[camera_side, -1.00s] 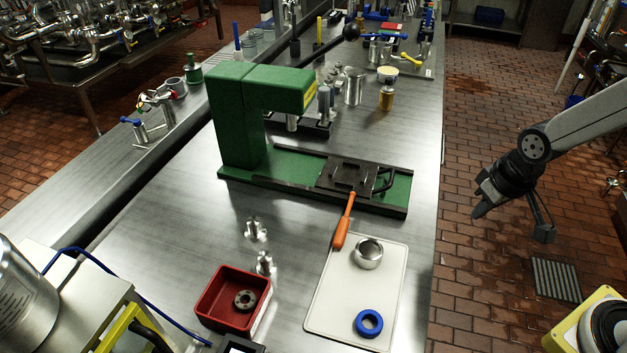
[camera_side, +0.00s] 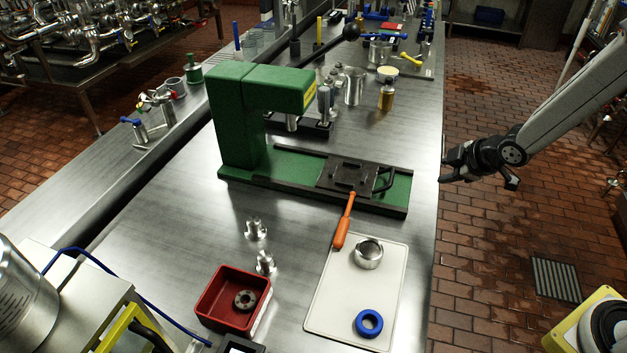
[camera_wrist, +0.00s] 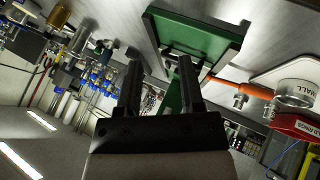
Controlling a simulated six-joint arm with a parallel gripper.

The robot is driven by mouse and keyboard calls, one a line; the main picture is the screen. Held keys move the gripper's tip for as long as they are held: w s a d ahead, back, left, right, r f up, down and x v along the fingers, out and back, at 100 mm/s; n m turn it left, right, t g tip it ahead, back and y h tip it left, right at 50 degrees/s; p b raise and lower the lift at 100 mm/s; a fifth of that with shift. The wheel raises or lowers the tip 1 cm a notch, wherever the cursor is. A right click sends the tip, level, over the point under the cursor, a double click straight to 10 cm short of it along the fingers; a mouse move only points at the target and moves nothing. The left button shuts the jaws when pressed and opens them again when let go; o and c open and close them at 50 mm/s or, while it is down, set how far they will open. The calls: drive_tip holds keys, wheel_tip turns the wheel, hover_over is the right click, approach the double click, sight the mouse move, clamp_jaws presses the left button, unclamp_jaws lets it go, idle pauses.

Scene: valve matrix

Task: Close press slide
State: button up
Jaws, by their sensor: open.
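The green press (camera_side: 238,120) stands on the steel bench, with its base running to the right. The dark press slide (camera_side: 347,176) sits near the right end of that base, out from under the press head, with a black handle (camera_side: 385,181) on its right side. My gripper (camera_side: 447,168) is in the air just off the bench's right edge, to the right of the handle and apart from it. In the wrist view my gripper (camera_wrist: 160,75) shows two spread, empty fingers, with the green press base (camera_wrist: 195,38) beyond them.
An orange-handled tool (camera_side: 342,225) lies in front of the base, by a white board (camera_side: 335,300) with a metal ring (camera_side: 368,254) and a blue ring (camera_side: 369,323). A red bin (camera_side: 215,300) stands front left. Metal cups stand behind the press.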

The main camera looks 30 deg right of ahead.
sight(392, 175)
drive_tip(key=w+n+y, duration=0.1)
drive_tip(key=n, duration=0.1)
drive_tip(key=w+f+n+t+y, duration=0.1)
drive_tip(key=w+n, duration=0.1)
drive_tip(key=n, duration=0.1)
drive_tip(key=w+f+n+t+y, duration=0.1)
drive_tip(key=n, duration=0.1)
drive_tip(key=shift+w+f, duration=0.15)
drive_tip(key=shift+w, duration=0.1)
drive_tip(key=shift+w+a+f+n+t+y, duration=0.1)
drive_tip(key=shift+f+n+t+y, duration=0.1)
drive_tip(key=shift+n+y, duration=0.25)
drive_tip(key=shift+w+a+f+n+t+y, duration=0.1)
drive_tip(key=shift+n+t+y, duration=0.15)
drive_tip(key=shift+n, duration=0.3)
drive_tip(key=n+y, duration=0.1)
drive_tip(key=n, duration=0.1)
drive_tip(key=f+n+y, duration=0.1)
drive_tip(key=shift+a+y, duration=0.3)
drive_tip(key=shift+a, duration=0.05)
drive_tip(key=n, duration=0.1)
drive_tip(key=n+y, duration=0.1)
drive_tip(key=s+n+y, duration=0.1)
drive_tip(key=shift+a+f, duration=0.25)
drive_tip(key=shift+a, duration=0.05)
drive_tip(key=shift+s+a+n+y, duration=0.15)
drive_tip(key=shift+s+n+y, duration=0.2)
drive_tip(key=shift+n+y, duration=0.5)
drive_tip(key=shift+w+f, duration=0.1)
drive_tip(key=shift+x, duration=3.85)
